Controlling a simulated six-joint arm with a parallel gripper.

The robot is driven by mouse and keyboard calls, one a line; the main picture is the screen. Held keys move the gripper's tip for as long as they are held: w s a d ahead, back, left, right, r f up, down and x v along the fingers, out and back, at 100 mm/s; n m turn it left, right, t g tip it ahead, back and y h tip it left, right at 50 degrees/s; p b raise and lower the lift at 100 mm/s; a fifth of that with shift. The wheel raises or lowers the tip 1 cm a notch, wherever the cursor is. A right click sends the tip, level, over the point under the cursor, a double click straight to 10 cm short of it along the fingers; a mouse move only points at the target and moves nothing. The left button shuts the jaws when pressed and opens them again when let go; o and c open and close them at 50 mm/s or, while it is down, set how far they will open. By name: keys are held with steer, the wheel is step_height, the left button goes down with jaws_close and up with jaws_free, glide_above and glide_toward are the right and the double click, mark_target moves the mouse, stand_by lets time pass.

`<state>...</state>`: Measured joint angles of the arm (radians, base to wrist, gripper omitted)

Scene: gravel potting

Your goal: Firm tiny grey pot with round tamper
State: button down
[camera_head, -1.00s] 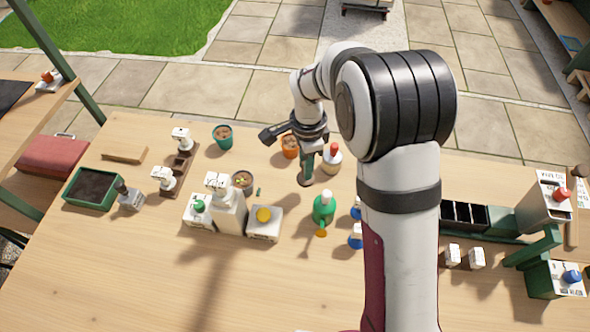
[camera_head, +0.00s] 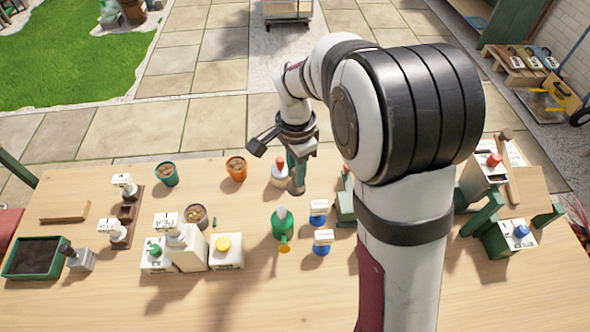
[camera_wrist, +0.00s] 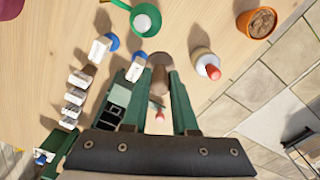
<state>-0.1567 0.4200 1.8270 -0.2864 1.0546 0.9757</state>
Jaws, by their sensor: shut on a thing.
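My gripper (camera_head: 298,160) is shut on the round tamper (camera_head: 297,187), whose brown round foot hangs below the fingers. In the wrist view the tamper (camera_wrist: 160,75) sits between the two green fingers (camera_wrist: 160,100). It appears held above the table, just right of the red-capped bottle; the exact height is hard to tell. The tiny grey pot (camera_head: 196,215) stands left of my gripper, behind the white containers. The pot does not clearly show in the wrist view.
The red-capped bottle (camera_head: 279,172) is close to the tamper. An orange pot (camera_head: 236,168) and a green pot (camera_head: 167,174) stand at the back. A green watering can (camera_head: 283,222) and white containers (camera_head: 185,250) stand nearer. The front of the table is clear.

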steer(key=shift+s+a+f+n, duration=0.25)
steer(key=shift+a+f+n, duration=0.6)
steer(key=shift+a, duration=3.15)
steer(key=shift+s+a+f+n, duration=0.2)
steer(key=shift+a+f+n, duration=0.7)
steer(key=shift+a, duration=3.15)
steer(key=shift+s+a+f+n, duration=0.35)
steer(key=shift+a+n, duration=0.9)
steer(key=shift+a, duration=2.75)
steer(key=shift+w+f, duration=0.1)
steer(key=shift+f, duration=0.65)
steer(key=shift+r, duration=1.5)
